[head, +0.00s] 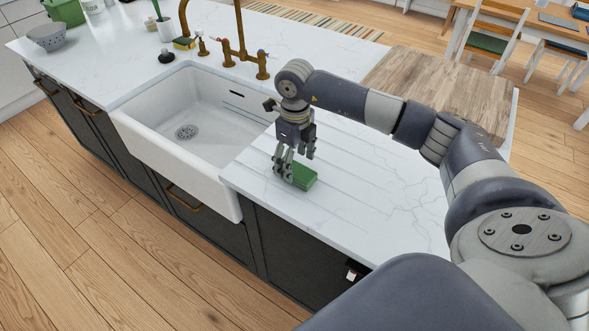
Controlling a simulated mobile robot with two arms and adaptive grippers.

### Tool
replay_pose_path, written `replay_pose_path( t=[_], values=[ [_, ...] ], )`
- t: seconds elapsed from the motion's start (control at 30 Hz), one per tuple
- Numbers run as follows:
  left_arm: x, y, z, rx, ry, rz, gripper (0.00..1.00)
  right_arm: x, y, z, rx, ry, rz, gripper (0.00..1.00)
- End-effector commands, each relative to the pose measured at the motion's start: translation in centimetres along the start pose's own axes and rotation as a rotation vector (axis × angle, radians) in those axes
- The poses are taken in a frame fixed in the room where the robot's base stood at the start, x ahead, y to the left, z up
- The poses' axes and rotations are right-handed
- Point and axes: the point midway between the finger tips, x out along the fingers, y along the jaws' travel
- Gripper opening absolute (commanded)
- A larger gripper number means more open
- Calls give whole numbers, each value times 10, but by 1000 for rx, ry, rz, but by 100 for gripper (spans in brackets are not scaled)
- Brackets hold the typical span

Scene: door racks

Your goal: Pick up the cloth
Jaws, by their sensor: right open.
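A small green folded cloth (303,177) lies on the white marble counter (365,205), just right of the sink. My right gripper (288,172) points down at the cloth's left end, its fingers apart. The fingers overlap part of the cloth in the head view. I cannot tell whether they touch it. My left gripper is not in view.
A white sink (190,115) with a brass tap (240,52) is left of the cloth. A wooden board (440,90) lies at the right. The counter in front of the board is clear.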

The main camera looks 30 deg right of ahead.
Motion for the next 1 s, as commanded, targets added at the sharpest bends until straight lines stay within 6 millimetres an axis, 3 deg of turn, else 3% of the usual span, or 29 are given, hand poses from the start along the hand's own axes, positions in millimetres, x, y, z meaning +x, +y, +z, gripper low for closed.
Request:
replay_pose_path(
  t=[0.07,0.23,0.5,0.7,1.0],
  values=[
    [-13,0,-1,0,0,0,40,8,2,-1,-2,5,3,70],
    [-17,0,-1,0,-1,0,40,29,1,0,0,2,1,70],
    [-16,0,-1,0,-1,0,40,34,1,0,-1,0,0,70],
    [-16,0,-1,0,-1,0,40,33,1,0,-1,0,1,25],
    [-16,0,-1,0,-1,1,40,33,1,1,-1,0,0,23]
  ],
)
